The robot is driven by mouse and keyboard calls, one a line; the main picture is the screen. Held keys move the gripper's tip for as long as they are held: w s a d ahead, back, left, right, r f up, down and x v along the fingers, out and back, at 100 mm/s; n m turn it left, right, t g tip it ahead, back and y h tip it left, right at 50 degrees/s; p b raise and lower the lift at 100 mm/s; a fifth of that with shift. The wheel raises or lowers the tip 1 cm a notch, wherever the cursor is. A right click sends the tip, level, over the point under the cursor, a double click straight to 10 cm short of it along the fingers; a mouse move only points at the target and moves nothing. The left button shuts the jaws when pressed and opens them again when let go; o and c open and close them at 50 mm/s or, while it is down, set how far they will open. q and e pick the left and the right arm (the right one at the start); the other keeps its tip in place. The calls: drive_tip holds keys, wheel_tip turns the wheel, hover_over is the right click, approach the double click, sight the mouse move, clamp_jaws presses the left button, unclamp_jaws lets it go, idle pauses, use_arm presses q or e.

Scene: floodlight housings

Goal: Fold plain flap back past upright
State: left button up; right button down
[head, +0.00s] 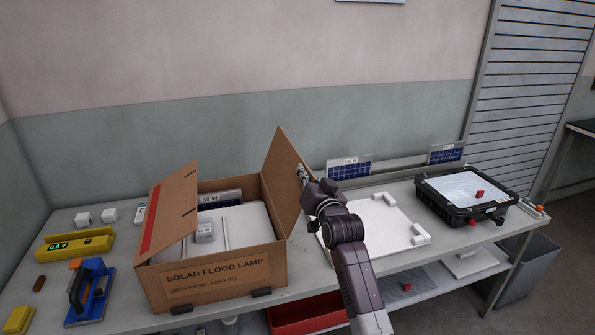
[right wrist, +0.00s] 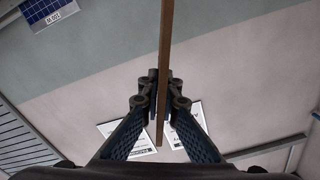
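An open cardboard box (head: 222,275) marked SOLAR FLOOD LAMP stands on the table. Its plain right flap (head: 281,165) stands up from the right wall, leaning a little to the right. The left flap (head: 166,218), with a red stripe, is also raised and slopes over the left side. My right gripper (head: 303,173) is at the plain flap's right edge. In the right wrist view the flap (right wrist: 166,60) shows edge-on as a brown strip between the fingers (right wrist: 160,100), which are closed on both its faces. My left gripper is out of view.
Inside the box are white panels (head: 248,222) and a small grey unit (head: 204,232). A yellow meter (head: 75,246) and a blue tool (head: 90,288) lie at left. A white tray (head: 372,226) and a black case (head: 452,207) are at right.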

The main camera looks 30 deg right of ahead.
drive_tip(key=shift+d, duration=0.2)
idle(0.3)
drive_tip(key=c, duration=2.2)
unclamp_jaws()
drive_tip(key=shift+s+f, duration=0.1)
drive_tip(key=v, duration=1.2)
